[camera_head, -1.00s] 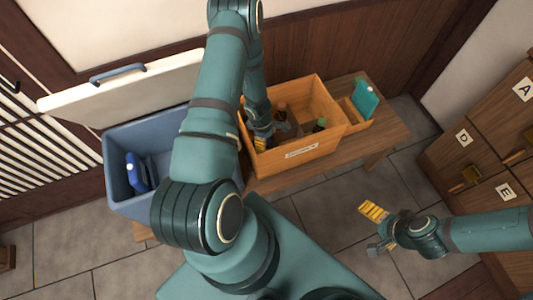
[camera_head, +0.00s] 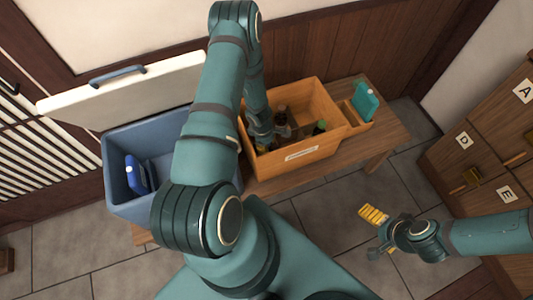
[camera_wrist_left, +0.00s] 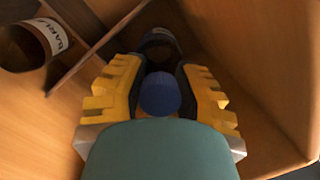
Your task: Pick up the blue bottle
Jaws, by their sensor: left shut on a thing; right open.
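In the left wrist view, a blue round bottle top (camera_wrist_left: 160,94) sits between the yellow fingers of my left gripper (camera_wrist_left: 160,90); I take it as the blue bottle. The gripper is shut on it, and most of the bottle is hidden. In the head view, my left arm reaches down into the orange wooden crate (camera_head: 300,154), and the left gripper is mostly hidden there. My right gripper (camera_head: 374,230) is open and empty above the floor at the right, away from the crate.
A dark bottle (camera_head: 281,120) and a green-capped bottle (camera_head: 320,128) stand in the crate. A labelled bottle (camera_wrist_left: 28,45) is beyond a divider. A blue cooler (camera_head: 117,190), lid open, stands left. A bench (camera_head: 385,140) bears the crate. Drawers (camera_head: 480,170) stand right.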

